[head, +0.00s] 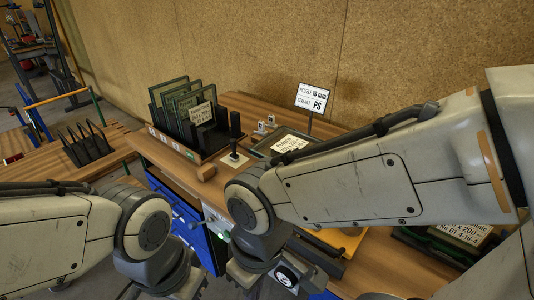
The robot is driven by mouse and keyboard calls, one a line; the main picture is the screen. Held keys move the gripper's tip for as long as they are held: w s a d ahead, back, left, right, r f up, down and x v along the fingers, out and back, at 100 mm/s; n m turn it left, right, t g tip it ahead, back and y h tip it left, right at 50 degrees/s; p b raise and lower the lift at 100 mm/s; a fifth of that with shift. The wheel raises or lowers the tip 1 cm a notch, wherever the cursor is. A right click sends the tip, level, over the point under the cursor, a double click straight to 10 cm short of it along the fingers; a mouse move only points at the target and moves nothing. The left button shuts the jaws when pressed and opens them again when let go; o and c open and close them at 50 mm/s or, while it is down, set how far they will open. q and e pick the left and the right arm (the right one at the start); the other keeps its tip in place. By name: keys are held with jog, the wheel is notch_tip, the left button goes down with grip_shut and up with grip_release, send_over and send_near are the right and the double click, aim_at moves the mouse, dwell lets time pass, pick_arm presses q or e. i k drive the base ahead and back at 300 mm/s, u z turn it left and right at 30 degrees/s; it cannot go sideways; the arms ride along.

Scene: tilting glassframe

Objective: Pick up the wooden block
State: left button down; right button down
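A small wooden block (207,172), light brown, lies on the wooden workbench (168,160) near its front edge, left of my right arm's elbow-like joint. Nothing is holding it. My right arm comes in from the right and crosses over the bench. Its wrist end points down near the lower middle, and I cannot make out whether its fingers are open. My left arm comes in from the lower left and bends down at the bottom edge. Its fingertips are not visible. Both arms are apart from the block.
A dark rack (190,140) with upright framed glass panes stands behind the block. A black upright handle (234,125) stands beside it. A sign on a post (314,97) and a dark tray (285,142) are farther right. Blue drawers (185,220) are below the bench. A slotted rack (88,145) is at left.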

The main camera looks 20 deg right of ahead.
aim_at(208, 171)
jog(key=u, duration=1)
jog(key=k, duration=1.3)
jog(key=u, duration=1)
jog(key=i, duration=1.15)
jog(key=z, duration=0.5)
jog(key=i, duration=1.35)
jog(key=z, duration=1.7)
jog(key=i, duration=0.85)
jog(key=z, duration=0.85)
